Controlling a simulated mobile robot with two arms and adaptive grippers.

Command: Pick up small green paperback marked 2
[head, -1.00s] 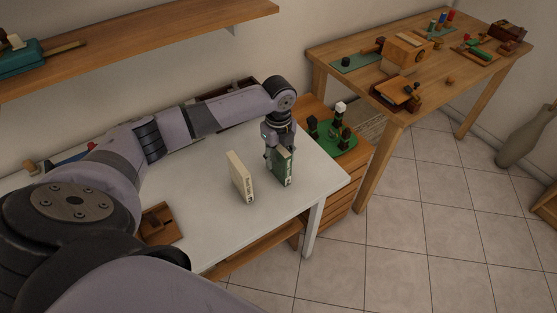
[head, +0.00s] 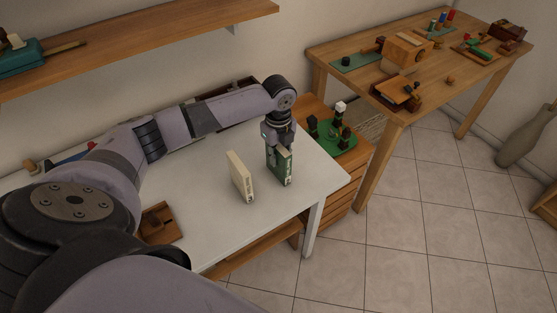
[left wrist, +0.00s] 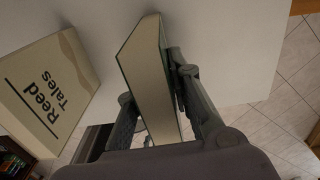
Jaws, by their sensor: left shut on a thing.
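The small green paperback (head: 284,168) stands upright on the white table (head: 215,222) in the head view. My left gripper (head: 277,150) is above it and shut on its upper part. In the left wrist view the book (left wrist: 150,75) shows its pale page edges between the two fingers of the gripper (left wrist: 158,98). The book looks to be touching or very near the table; I cannot tell which. The number on its spine is too small to read. My right gripper is not in view.
A cream book (head: 240,177) stands upright just left of the green one; its cover reads "Reed Tales" in the left wrist view (left wrist: 48,88). A brown wooden object (head: 160,223) lies on the table's near left. A green tray (head: 336,143) stands right of the table.

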